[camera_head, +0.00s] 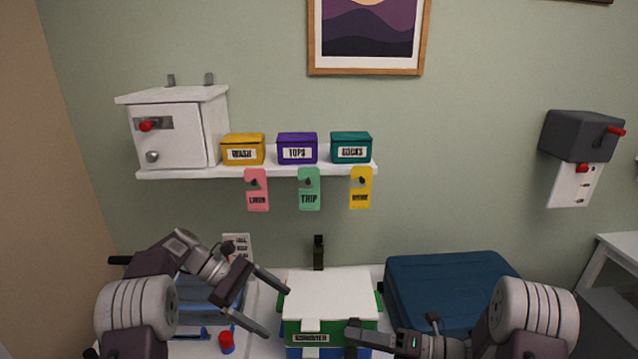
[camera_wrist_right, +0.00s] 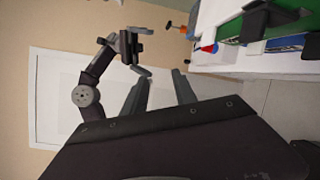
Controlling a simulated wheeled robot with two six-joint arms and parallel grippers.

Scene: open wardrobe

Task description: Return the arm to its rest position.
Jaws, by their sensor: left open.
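My left gripper (camera_head: 277,312) is open and empty, its two fingers spread at the left side of a white-lidded box with green sides (camera_head: 330,290). My left arm reaches in from the lower left over the white surface; it also shows in the right wrist view (camera_wrist_right: 104,70). My right gripper (camera_head: 352,335) is low in front of the box's right part, seen edge-on in the head view. In the right wrist view its two fingers (camera_wrist_right: 160,75) stand apart with nothing between them. Whether it touches the box cannot be told.
A blue case (camera_head: 440,285) lies right of the box. A red-and-blue object (camera_head: 226,342) stands below my left gripper. A wall shelf (camera_head: 260,170) holds a white cabinet (camera_head: 168,130) and three labelled boxes, with three tags below. A dark grey wall box (camera_head: 578,137) hangs at right.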

